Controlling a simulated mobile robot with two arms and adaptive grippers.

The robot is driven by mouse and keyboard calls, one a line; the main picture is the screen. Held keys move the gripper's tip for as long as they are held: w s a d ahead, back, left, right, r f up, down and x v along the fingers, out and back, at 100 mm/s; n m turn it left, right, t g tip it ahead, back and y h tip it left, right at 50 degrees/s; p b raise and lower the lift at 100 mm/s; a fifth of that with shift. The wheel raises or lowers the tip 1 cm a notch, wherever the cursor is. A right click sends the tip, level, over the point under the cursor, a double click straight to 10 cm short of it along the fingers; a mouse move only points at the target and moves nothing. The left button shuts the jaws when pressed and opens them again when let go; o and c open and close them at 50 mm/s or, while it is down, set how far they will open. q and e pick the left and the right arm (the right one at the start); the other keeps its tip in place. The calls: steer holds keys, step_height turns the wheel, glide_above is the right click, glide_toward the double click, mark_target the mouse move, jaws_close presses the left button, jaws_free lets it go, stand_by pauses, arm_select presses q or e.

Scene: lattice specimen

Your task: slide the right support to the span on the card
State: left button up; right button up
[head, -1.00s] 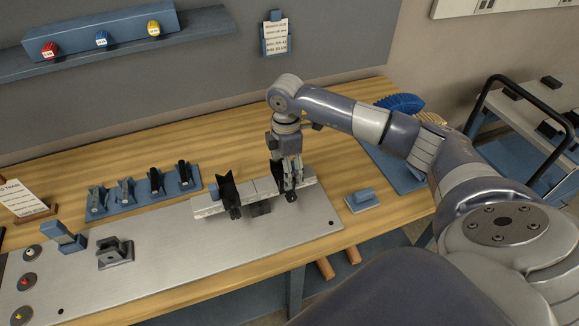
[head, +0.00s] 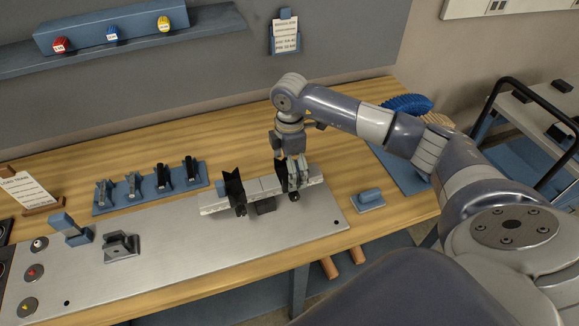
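The right support (head: 291,190), a dark upright piece, stands on the pale graduated rail (head: 270,184) near its right end. My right gripper (head: 295,180) points down at it, its fingers at the support and partly hiding it. Whether the fingers press on it is too small to tell. The left support (head: 235,190), black with a V-shaped top, stands on the rail to the left. A printed card (head: 285,38) hangs in a blue wall holder; its text is too small to read. My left gripper is out of view.
The rail sits on a grey metal plate (head: 180,250) on the wooden bench. Left are a blue rack of dark tools (head: 150,186), a grey clamp block (head: 121,246), a blue lever (head: 71,229) and round buttons.

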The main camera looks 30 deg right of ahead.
steer(key=shift+r, duration=0.15)
steer(key=shift+r+p, duration=2.2)
steer(key=shift+r, duration=0.75)
steer(key=shift+d+r, duration=0.1)
step_height(320, 180, up, 12)
